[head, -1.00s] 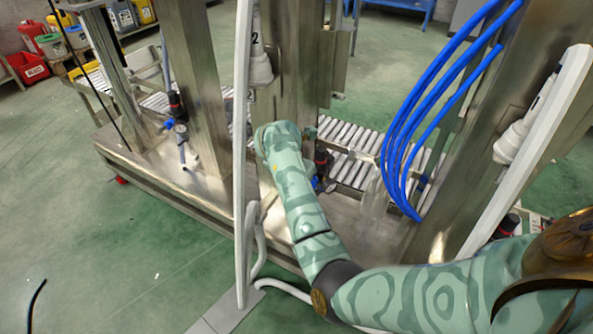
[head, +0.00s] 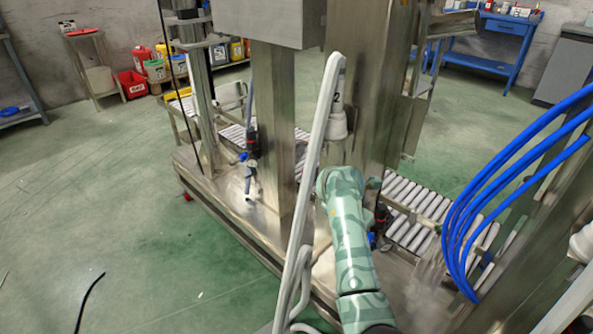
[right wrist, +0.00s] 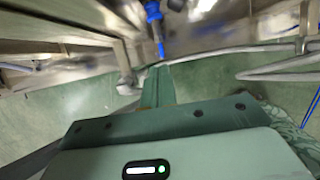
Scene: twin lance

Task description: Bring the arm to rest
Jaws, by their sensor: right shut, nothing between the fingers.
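My right arm (head: 350,245), green with a wavy pattern, reaches up from the lower edge of the head view. Its far end is beside the pale lance marked 2 (head: 318,150), in front of the steel machine. I cannot make out the fingers there. In the right wrist view my right gripper (right wrist: 158,72) points away from the camera, its narrow green fingers together with nothing between them. A blurred blue-handled part (right wrist: 154,20) lies beyond the fingertips. My left gripper is not in view.
Steel columns (head: 272,130) rise from the machine's base around the arm. Blue hoses (head: 470,215) hang at the right, near a roller conveyor (head: 415,205). A pale bent tube (right wrist: 285,65) crosses the right wrist view. Green floor (head: 120,210) at the left is mostly clear.

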